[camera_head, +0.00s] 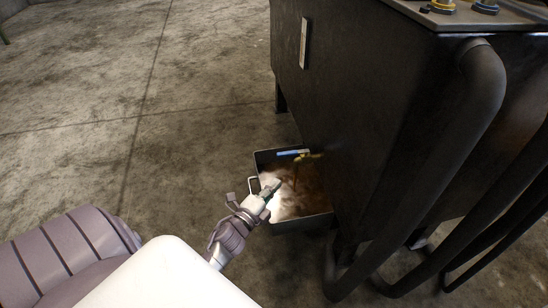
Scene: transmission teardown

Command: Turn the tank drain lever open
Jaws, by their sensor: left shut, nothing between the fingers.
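The black tank (350,100) stands at the right of the head view. Low on its side is a brass drain valve (310,156) with a blue lever (291,152). The lever lies roughly level and points left, away from the tank. A dark open tray (300,219) sits on the floor below the valve. My left gripper (274,186) is shut and empty, over the tray and just below and left of the lever, seemingly apart from it. My right gripper is not in view.
Thick black pipes (452,140) run down the tank's right side. The concrete floor (190,110) to the left is clear. The tray's rim stands close around my left gripper.

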